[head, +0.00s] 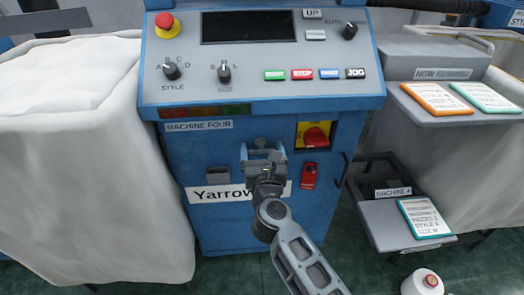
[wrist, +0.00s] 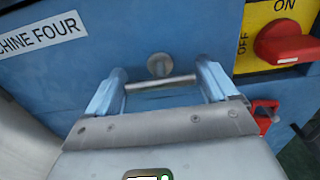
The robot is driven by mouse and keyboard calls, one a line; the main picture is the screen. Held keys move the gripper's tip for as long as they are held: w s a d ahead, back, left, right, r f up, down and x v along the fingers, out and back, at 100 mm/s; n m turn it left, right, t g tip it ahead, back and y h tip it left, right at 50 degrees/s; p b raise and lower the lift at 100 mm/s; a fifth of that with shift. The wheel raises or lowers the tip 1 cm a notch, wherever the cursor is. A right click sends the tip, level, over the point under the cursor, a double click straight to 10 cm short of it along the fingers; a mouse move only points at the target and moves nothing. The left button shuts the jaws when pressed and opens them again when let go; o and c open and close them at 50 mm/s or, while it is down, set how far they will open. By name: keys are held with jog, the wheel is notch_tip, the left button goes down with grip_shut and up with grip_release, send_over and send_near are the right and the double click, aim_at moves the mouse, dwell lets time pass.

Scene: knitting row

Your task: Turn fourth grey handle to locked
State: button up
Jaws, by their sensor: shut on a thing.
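The grey handle shows in the wrist view as a short grey bar (wrist: 160,82) lying roughly level across the blue front panel of the machine labelled MACHINE FOUR. A round grey boss (wrist: 160,65) sits just above it. My gripper (wrist: 162,88) has one finger at each end of the bar and is shut on it. In the head view my gripper (head: 262,156) is at the panel below the console, and it hides most of the handle. I cannot read any locked or unlocked mark near the handle.
A red ON/OFF switch (head: 316,136) on a yellow plate is right of my gripper, with a red padlock-like piece (head: 309,175) below it. The control console (head: 265,85) overhangs above. White-covered bulk (head: 90,150) stands left; a grey tray (head: 385,218) juts out right.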

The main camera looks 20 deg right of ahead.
jog(key=shift+c, duration=0.9)
jog(key=shift+p, duration=0.3)
jog(key=shift+r+n+p, duration=0.1)
jog(key=shift+n+p, duration=0.35)
jog(key=shift+n, duration=0.25)
jog(key=n+p, duration=0.2)
jog(key=n, duration=0.1)
jog(key=shift+p, duration=0.35)
jog(key=n+p, duration=0.2)
jog(key=n, duration=0.2)
jog(key=shift+r+p, duration=0.1)
jog(key=shift+p, duration=0.2)
jog(key=n+p, duration=0.3)
jog(key=n, duration=0.2)
jog(key=shift+f+n+p, duration=0.2)
jog(key=shift+n+p, duration=1)
jog(key=shift+n, duration=1.1)
